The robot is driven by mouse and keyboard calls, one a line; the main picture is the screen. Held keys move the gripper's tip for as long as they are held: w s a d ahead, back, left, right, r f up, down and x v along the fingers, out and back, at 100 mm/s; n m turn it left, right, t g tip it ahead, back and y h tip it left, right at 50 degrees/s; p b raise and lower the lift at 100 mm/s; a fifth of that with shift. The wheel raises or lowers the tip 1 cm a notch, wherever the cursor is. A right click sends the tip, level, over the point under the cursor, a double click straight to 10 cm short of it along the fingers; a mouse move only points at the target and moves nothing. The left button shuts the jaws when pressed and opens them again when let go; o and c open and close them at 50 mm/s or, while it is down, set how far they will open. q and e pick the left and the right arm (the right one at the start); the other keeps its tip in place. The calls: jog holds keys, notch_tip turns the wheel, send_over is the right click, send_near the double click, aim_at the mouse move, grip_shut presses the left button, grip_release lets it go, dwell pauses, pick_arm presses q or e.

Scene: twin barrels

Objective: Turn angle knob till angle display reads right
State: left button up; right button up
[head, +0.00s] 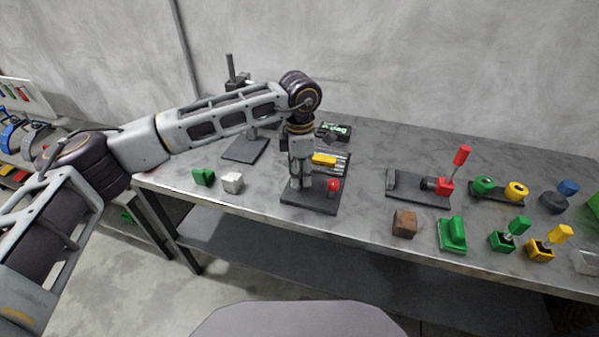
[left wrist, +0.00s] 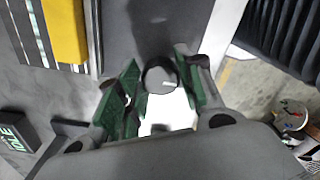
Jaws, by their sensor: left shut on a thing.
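The angle display (head: 335,129) is a dark box with green text ending in "deg" at the back of the table; its number is too small to read surely. A dark base plate (head: 318,203) in front of it bears a yellow block (head: 324,160) on a striped scale and a red knob (head: 333,185). My left gripper (head: 301,182) points down at the left part of this plate. In the left wrist view its green-padded fingers (left wrist: 158,92) are shut on a dark round knob (left wrist: 160,76). The yellow block also shows there (left wrist: 66,30). My right gripper is not seen.
A green block (head: 203,177) and a white block (head: 232,183) lie left of the plate. A red-handled lever (head: 461,157), a brown block (head: 405,223) and several coloured controls stand to the right. A small display reading "IDLE" (left wrist: 15,132) shows in the wrist view.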

pick_arm(q)
jog(key=o, duration=1)
jog(key=shift+r, duration=0.15)
notch_tip(320, 180, up, 12)
dwell(0.6)
